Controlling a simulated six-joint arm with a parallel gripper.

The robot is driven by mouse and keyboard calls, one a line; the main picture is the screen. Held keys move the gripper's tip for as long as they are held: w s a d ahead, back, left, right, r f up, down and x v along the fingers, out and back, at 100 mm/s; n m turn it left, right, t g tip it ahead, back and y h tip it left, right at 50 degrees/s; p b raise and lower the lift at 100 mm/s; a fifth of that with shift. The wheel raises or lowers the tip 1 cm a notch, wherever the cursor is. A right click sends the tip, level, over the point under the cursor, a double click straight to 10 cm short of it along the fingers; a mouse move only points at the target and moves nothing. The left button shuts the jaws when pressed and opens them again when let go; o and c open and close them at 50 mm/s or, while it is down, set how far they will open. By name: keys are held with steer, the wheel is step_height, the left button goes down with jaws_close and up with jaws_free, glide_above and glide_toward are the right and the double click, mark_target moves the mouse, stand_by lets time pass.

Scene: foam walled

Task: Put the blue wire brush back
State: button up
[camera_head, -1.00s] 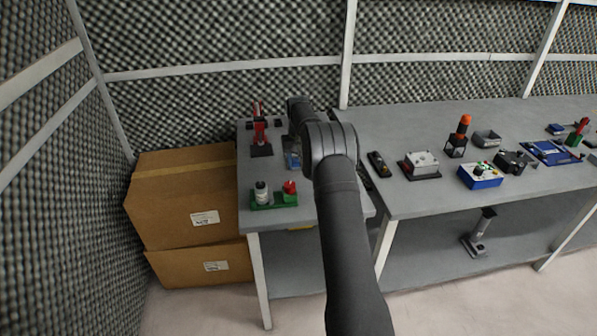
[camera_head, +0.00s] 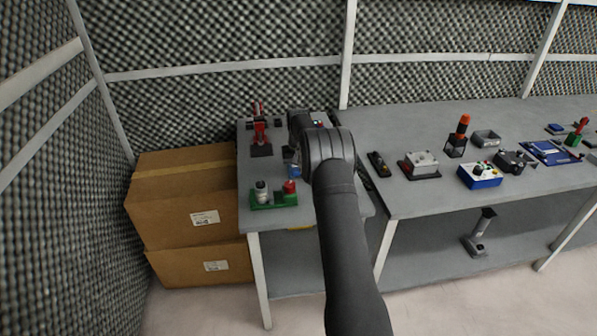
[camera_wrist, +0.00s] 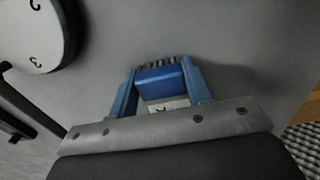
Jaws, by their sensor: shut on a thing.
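In the wrist view my gripper (camera_wrist: 158,72) has its two blue fingers shut on the blue wire brush (camera_wrist: 160,84). The brush's blue body lies between the fingers, with a row of grey tufts at its far edge. A pale patch shows on its near side. The grey tabletop fills the view behind it; I cannot tell whether the brush touches it. In the head view my gripper (camera_head: 293,169) shows as a small blue patch left of my arm, over the smaller table (camera_head: 248,181). The brush cannot be made out there.
A green tray (camera_head: 274,206) with a grey-white pot (camera_head: 262,190) and a red piece (camera_head: 290,187) stands at the front. A red tool stand (camera_head: 260,132) is behind. A white disc (camera_wrist: 32,34) sits close left in the wrist view. The right-hand bench (camera_head: 400,203) carries several devices.

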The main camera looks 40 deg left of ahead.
steer(key=o, duration=1.1)
steer(key=shift+s+d+f, duration=0.1)
steer(key=shift+f, duration=0.6)
steer(key=shift+s, duration=0.2)
steer(key=r, duration=1.3)
steer(key=shift+w+r, duration=0.3)
steer(key=shift+r, duration=0.05)
step_height(320, 180, down, 12)
steer(key=shift+r, duration=0.1)
